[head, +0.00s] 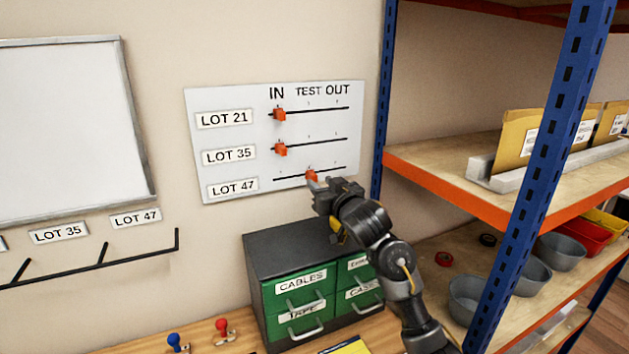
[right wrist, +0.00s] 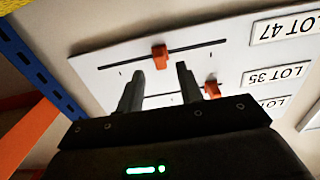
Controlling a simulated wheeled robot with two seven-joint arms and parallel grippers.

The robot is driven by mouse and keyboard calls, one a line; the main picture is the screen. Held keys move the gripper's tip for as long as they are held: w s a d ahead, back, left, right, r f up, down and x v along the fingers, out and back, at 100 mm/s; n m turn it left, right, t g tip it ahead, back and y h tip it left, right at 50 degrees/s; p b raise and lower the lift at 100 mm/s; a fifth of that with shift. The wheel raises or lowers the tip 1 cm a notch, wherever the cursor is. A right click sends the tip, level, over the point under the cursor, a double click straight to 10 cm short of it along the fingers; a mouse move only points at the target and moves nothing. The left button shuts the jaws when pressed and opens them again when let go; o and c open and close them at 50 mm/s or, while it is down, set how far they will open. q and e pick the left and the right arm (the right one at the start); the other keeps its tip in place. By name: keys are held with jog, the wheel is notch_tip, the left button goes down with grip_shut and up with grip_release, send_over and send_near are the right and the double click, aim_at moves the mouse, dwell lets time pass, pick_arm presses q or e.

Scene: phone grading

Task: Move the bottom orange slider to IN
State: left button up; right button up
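The bottom orange slider (head: 311,175) sits on the LOT 47 track of the white wall board (head: 228,139), near the middle, under TEST. The IN end is at the left of that track in the head view. My right gripper (head: 320,187) is just below and right of this slider. In the right wrist view my right gripper (right wrist: 160,72) is open, its two fingers apart, with the bottom slider (right wrist: 160,57) in line with the gap, just past the fingertips. Whether they touch cannot be told. My left gripper is not in view.
The LOT 21 slider (head: 279,115) and LOT 35 slider (head: 280,150) stand at IN above. A green-drawer cabinet (head: 300,285) is below the board. A blue-posted shelf (head: 520,180) stands close on the right. The wall left of the board is a whiteboard (head: 70,125).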

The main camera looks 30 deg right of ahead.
aim_at(315, 178)
jog(key=shift+w+r+p, duration=0.2)
jog(key=shift+w+p, duration=0.1)
jog(key=shift+w, duration=0.8)
jog(key=shift+w+d+f, duration=0.1)
jog(key=shift+w, duration=0.35)
grip_shut()
